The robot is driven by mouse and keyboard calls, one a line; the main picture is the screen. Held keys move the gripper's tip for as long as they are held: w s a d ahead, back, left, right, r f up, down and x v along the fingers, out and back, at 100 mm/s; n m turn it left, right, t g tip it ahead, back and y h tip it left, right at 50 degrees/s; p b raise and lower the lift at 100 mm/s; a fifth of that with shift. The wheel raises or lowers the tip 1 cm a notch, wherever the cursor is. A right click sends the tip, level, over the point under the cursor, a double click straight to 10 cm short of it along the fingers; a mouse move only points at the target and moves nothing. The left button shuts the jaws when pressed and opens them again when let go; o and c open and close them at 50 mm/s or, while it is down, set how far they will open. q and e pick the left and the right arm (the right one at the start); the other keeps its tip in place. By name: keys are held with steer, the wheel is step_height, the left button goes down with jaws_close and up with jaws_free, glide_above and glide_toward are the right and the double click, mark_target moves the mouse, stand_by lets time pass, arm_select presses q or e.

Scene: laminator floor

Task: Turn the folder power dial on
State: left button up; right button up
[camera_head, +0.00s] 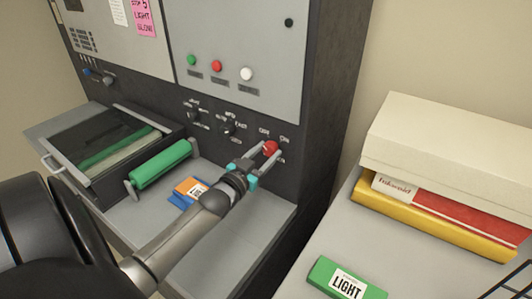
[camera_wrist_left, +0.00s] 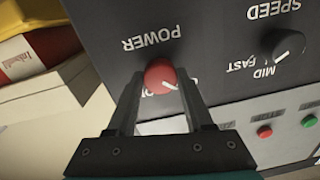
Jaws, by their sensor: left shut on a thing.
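The red power dial (camera_head: 270,147) is on the dark front panel, at the right end of a row of knobs. In the left wrist view, the dial (camera_wrist_left: 159,76) sits between the two fingers under the upside-down word POWER. Its white mark points to the lower right there. The position labels beside it are partly hidden by the fingers. My left gripper (camera_head: 269,153) reaches up to the panel and is shut on the dial; it also shows in the left wrist view (camera_wrist_left: 161,84). My right gripper is not seen.
Dark speed knob (camera_wrist_left: 289,45) is beside the dial. Green, red and white buttons (camera_head: 217,66) are above. A side table (camera_head: 325,245) holds boxes and a green LIGHT pack (camera_head: 345,280).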

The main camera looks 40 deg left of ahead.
arm_select(q)
jaws_close()
steer(key=shift+m, duration=0.4)
steer(key=m+p, duration=0.1)
steer(key=m, duration=0.5)
steer(key=shift+m, duration=0.4)
steer(key=m, duration=0.4)
steer(key=shift+f+m+h, duration=0.1)
steer(key=shift+m+h, duration=0.2)
steer(key=m+b, duration=0.1)
steer(key=m, duration=0.5)
steer(key=shift+a, duration=0.1)
